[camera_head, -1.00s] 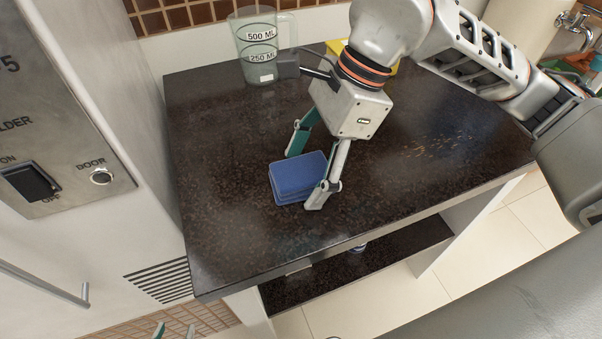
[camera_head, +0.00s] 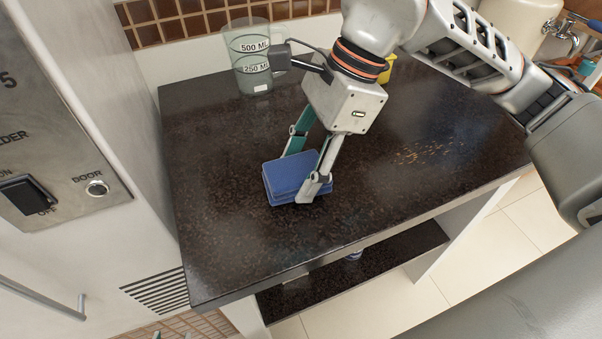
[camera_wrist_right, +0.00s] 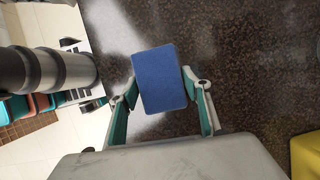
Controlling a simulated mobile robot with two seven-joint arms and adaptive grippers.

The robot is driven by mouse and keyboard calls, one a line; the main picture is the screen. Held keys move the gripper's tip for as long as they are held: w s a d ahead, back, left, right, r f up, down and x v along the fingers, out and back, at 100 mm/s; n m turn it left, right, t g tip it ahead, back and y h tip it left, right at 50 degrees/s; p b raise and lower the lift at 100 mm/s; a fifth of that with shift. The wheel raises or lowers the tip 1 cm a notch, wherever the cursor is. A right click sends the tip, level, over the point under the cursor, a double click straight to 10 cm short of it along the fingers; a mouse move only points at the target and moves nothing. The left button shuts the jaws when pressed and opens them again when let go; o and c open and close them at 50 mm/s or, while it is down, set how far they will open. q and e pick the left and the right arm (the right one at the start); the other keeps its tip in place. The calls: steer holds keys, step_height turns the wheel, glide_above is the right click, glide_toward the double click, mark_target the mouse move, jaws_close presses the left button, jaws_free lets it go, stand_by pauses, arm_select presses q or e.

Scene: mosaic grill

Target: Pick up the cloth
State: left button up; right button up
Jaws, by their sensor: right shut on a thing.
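The cloth (camera_head: 285,176) is a blue folded stack on the dark speckled counter, left of its middle. My right gripper (camera_head: 308,170) reaches down over it and is shut on it, one finger on each side. In the right wrist view the cloth (camera_wrist_right: 159,78) sits between the two fingers of the right gripper (camera_wrist_right: 162,100). I cannot tell if the cloth is clear of the counter. Only the fingertips of my left gripper (camera_head: 172,335) show at the bottom edge, apart from each other, with nothing seen between them.
A clear measuring jug (camera_head: 250,62) stands at the back left of the counter (camera_head: 230,240). A yellow thing (camera_head: 387,70) is partly hidden behind my right arm. Brown crumbs (camera_head: 428,152) lie on the right. A steel appliance (camera_head: 80,130) borders the left. The counter's front is clear.

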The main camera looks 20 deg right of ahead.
mark_target(300, 168)
arm_select(q)
steer(key=shift+s+d+r+p, duration=0.2)
steer(key=shift+r+p, duration=0.15)
steer(key=shift+p, duration=0.3)
steer(key=shift+s+d+r+p, duration=0.15)
steer(key=shift+r+p, duration=0.15)
steer(key=shift+p, duration=0.3)
arm_select(e)
step_height(300, 168, up, 18)
steer(key=shift+f, duration=0.2)
steer(key=shift+o, duration=0.2)
